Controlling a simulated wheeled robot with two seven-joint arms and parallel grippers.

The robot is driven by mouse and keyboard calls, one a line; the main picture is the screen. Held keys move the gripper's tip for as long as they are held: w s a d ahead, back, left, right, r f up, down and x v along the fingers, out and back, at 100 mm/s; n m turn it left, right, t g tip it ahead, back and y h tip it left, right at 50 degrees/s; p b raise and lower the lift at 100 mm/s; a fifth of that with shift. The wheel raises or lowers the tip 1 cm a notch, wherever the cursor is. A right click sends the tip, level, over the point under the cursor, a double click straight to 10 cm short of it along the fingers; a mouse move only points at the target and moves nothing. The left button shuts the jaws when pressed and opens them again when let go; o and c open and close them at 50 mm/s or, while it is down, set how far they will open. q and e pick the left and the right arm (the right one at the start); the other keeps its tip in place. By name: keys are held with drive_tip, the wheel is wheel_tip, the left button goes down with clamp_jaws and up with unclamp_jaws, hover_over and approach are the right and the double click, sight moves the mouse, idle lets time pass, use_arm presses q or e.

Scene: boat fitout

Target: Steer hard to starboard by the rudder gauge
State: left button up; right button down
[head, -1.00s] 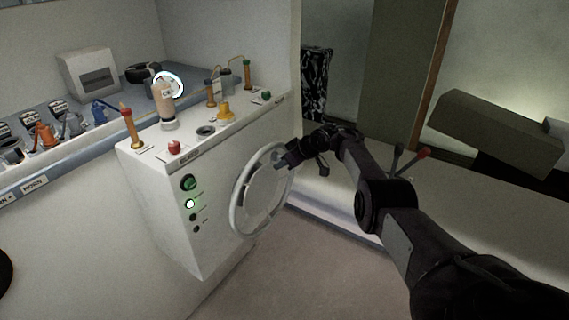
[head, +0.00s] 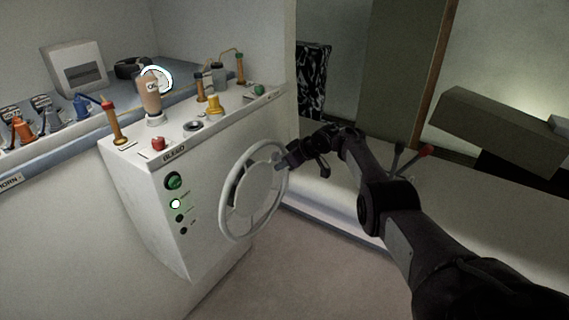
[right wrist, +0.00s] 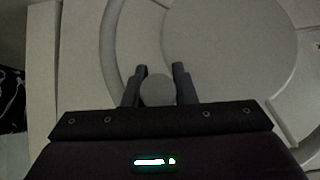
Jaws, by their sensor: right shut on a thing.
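The white steering wheel (head: 227,207) stands on the front of the white helm console (head: 140,190). My right gripper (head: 281,164) is at the wheel's right side in the head view. In the right wrist view the wheel's broad hub (right wrist: 215,45) fills the background, and my right gripper (right wrist: 159,88) is shut on a round grey knob (right wrist: 158,91) between its two fingers. A round white-rimmed gauge (head: 156,79) stands behind the console top; its reading is too small to tell. My left gripper is not in view.
The console top carries a tan-handled lever (head: 150,95), a red button (head: 158,143), a yellow knob (head: 214,103) and a green knob (head: 259,90). A pale bench (head: 350,218) lies to the right.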

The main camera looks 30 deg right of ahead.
drive_tip(key=shift+s+a+f, duration=0.1)
drive_tip(key=shift+s+f, duration=0.05)
drive_tip(key=shift+f, duration=0.25)
drive_tip(key=c, duration=1.2)
unclamp_jaws()
drive_tip(key=shift+r, duration=0.2)
drive_tip(key=shift+s+d+r+p, duration=0.25)
drive_tip(key=shift+r+p, duration=0.15)
drive_tip(key=shift+r, duration=0.1)
drive_tip(key=v, duration=0.6)
drive_tip(key=shift+s+p, duration=0.25)
drive_tip(key=shift+p, duration=0.2)
